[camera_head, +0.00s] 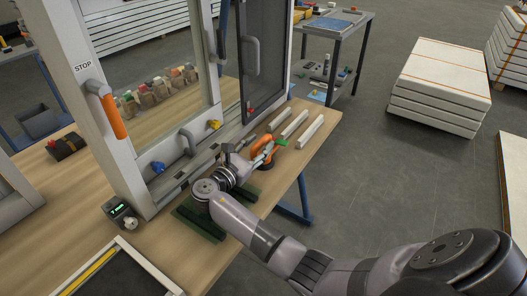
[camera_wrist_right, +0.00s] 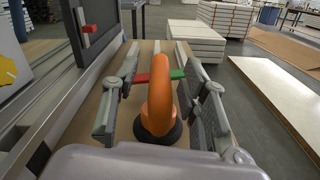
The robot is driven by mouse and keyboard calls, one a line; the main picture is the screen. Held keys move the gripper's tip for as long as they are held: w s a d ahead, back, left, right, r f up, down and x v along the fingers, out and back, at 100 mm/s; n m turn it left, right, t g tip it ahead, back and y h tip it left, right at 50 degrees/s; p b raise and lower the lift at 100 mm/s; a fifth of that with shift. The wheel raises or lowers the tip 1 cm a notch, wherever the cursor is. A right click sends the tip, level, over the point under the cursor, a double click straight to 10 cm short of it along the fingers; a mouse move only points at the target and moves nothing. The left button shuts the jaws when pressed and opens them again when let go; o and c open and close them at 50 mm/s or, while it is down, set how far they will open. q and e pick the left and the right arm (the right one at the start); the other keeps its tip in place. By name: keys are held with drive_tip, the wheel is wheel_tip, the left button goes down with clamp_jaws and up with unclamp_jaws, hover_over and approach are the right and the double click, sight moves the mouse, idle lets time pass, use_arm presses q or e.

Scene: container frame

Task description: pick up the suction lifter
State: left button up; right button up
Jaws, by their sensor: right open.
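The suction lifter is an orange curved handle (camera_head: 264,146) on a dark round cup, standing on the wooden bench beside the window frame. In the right wrist view the lifter (camera_wrist_right: 159,97) is upright in the middle, its black base on the bench. My right gripper (camera_head: 256,156) is low over the bench at the lifter. In the wrist view the open fingers of that gripper (camera_wrist_right: 163,72) stand on both sides of the handle, with visible gaps. A red piece and a green piece show by the handle; I cannot tell what they belong to. My left gripper is not in view.
The window frame (camera_head: 120,150) rises close along the left of the gripper. Several white bars (camera_head: 293,124) lie beyond the lifter. Dark green strips (camera_head: 199,222) lie under my wrist. A small display device (camera_head: 121,212) stands on the bench (camera_head: 85,187). Open floor lies right.

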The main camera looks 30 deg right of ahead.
drive_tip(key=shift+x, duration=1.1)
drive_tip(key=shift+c, duration=0.5)
clamp_jaws()
